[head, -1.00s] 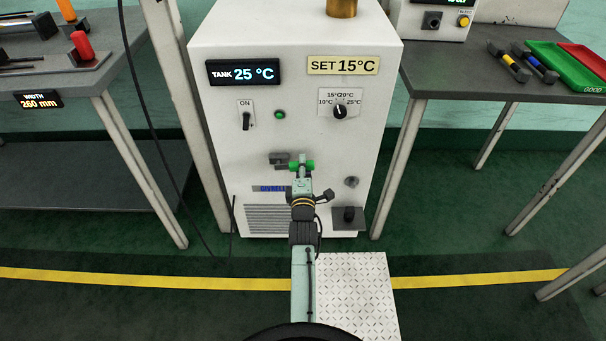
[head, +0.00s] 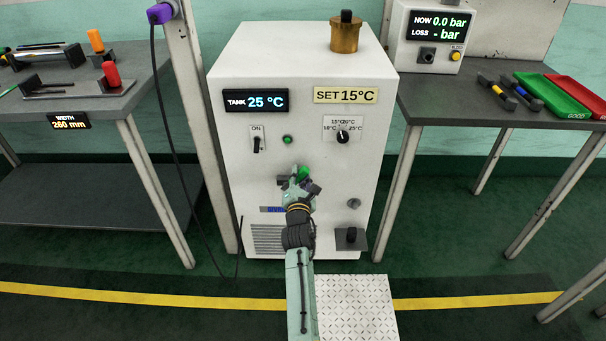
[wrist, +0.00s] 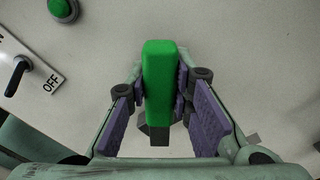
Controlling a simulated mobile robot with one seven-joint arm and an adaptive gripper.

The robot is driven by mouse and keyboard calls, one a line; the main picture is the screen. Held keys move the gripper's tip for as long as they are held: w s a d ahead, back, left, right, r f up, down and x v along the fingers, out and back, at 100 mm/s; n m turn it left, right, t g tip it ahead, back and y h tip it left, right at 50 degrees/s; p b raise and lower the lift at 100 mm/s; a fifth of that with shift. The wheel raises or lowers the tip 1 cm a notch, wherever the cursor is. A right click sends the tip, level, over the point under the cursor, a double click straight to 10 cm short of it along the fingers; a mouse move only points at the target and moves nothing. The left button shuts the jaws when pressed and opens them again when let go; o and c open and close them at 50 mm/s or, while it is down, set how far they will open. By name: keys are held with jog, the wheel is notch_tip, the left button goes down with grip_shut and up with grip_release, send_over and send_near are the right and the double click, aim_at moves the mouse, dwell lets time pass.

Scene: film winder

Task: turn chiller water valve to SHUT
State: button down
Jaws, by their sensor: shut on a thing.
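The chiller (head: 325,130) is a white cabinet in the middle of the head view. Its water valve has a green handle (head: 303,173) on the front, below the green lamp. In the wrist view the green handle (wrist: 160,85) stands lengthwise between the purple finger pads. My gripper (wrist: 163,88) is shut on it. In the head view my gripper (head: 298,180) hides most of the valve, and the handle looks tilted. I cannot read any OPEN or SHUT marking.
An ON/OFF switch (head: 257,145) and a temperature dial (head: 342,136) are higher on the panel. Benches flank the chiller, with a dark cable (head: 172,110) at left. A metal plate (head: 355,305) lies in front.

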jog(key=a+r+n+p, duration=0.1)
jog(key=n, duration=0.1)
jog(key=a+n+p, duration=0.1)
jog(key=shift+r+n+p, duration=0.3)
jog(key=shift+r+n, duration=0.05)
jog(key=shift+n, duration=0.05)
jog(key=shift+a+n+p, duration=0.9)
jog(key=shift+a+n, duration=0.45)
jog(key=shift+n, duration=0.65)
jog(key=c, duration=1.4)
grip_release()
jog(key=shift+s, duration=0.1)
jog(key=shift+s+f, duration=0.1)
jog(key=shift+s, duration=0.25)
jog(key=s, duration=1.1)
